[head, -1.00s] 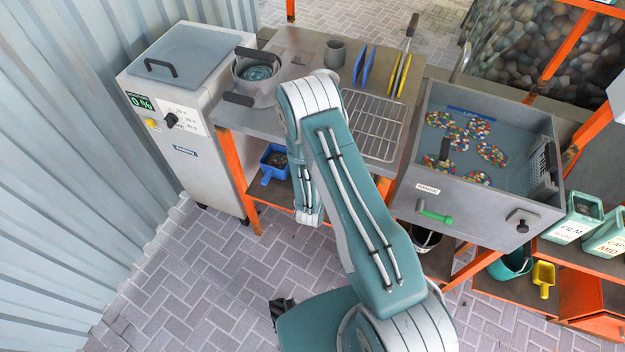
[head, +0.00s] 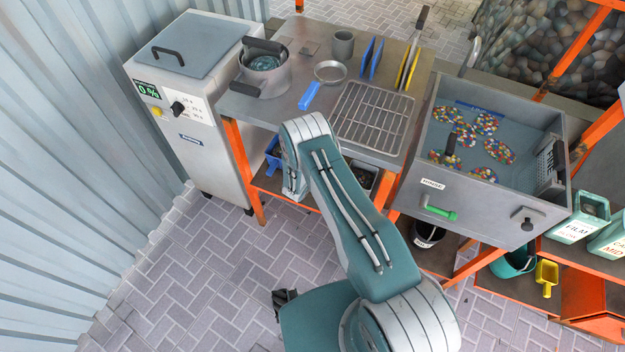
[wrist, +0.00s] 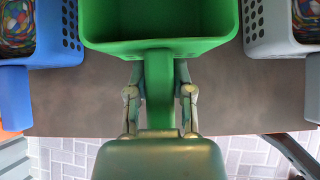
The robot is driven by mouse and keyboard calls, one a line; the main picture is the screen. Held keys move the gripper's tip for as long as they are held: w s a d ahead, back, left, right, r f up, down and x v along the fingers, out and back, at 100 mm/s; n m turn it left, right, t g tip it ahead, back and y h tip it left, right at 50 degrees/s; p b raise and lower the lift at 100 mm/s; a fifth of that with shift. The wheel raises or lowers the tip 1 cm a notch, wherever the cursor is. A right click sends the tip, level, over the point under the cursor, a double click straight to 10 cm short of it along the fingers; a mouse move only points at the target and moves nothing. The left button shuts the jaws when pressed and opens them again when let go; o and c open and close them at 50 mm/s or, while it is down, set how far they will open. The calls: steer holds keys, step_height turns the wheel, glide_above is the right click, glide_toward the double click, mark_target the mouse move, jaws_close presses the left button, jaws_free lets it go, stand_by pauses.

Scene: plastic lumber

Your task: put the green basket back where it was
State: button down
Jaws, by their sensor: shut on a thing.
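In the wrist view the green basket (wrist: 155,46) is at the top middle, with its handle pointing toward me. My gripper (wrist: 160,88) is shut on that handle, one finger on each side. The visible part of the basket's inside looks empty. The green basket is between a blue basket (wrist: 58,50) on the left and a grey basket (wrist: 252,45) on the right, over a dark shelf (wrist: 75,105). I cannot tell whether it touches the shelf. In the head view my gripper and the green basket are hidden behind my arm and the bench.
The blue basket holds colourful bits. Above the lower shelf is the bench top (head: 255,108) with a pot (head: 264,75), a wire rack (head: 375,118) and a grey cup (head: 343,44). A sink-like tank (head: 470,215) stands to the right, a grey cabinet (head: 190,120) to the left.

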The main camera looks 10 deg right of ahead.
steer(key=shift+f, duration=0.75)
steer(key=c, duration=0.5)
jaws_free()
steer(key=shift+f, duration=0.1)
steer(key=v, duration=1.2)
steer(key=shift+s, duration=0.15)
